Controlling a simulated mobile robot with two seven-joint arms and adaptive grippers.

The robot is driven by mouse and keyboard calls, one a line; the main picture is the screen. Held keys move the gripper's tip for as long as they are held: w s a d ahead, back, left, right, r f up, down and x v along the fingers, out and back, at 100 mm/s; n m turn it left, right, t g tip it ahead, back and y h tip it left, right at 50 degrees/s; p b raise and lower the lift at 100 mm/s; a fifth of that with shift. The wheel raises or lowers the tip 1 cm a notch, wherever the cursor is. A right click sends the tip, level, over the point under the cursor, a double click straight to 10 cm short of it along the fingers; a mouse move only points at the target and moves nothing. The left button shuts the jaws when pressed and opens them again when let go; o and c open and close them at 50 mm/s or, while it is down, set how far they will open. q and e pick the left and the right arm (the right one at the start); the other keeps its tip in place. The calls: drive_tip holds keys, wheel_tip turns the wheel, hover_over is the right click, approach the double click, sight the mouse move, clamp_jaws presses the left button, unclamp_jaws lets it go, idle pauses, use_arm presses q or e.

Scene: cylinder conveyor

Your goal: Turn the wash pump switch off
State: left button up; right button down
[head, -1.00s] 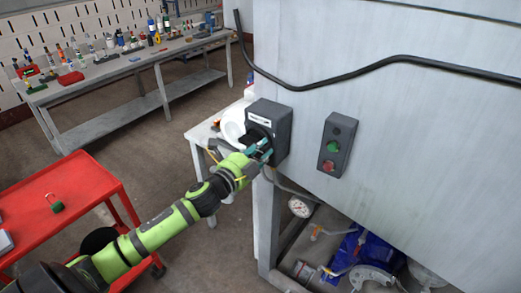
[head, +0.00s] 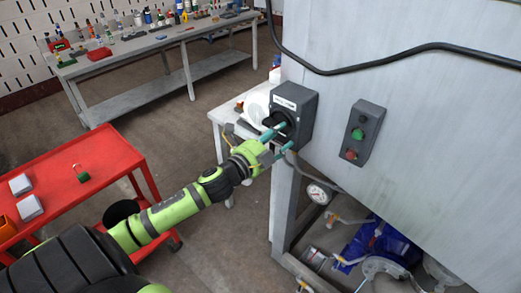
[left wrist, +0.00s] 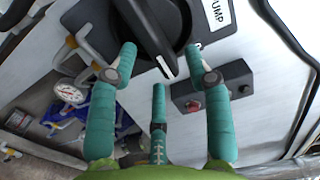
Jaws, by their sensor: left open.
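The wash pump switch (head: 294,112) is a dark box with a white label on the side of the large grey cabinet. In the left wrist view its black rotary knob (left wrist: 152,30) bears a white pointer line, and part of the label reads "PUMP". My left gripper (head: 278,140) is at the front of the switch. Its teal fingers are open and spread, with two tips on either side of the knob's lower end and the third below in the left wrist view (left wrist: 160,68). I cannot tell whether they touch it. My right gripper is out of view.
A grey box with a green and a red button (head: 362,133) is right of the switch. A pressure gauge (head: 319,193) and blue pump (head: 380,243) are below. A red cart (head: 75,180) and a workbench (head: 150,47) stand left. A black cable (head: 400,56) crosses the cabinet.

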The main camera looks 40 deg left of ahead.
use_arm(q)
drive_tip(key=s, duration=0.9)
drive_tip(key=shift+s+a, duration=0.25)
drive_tip(key=shift+a, duration=0.15)
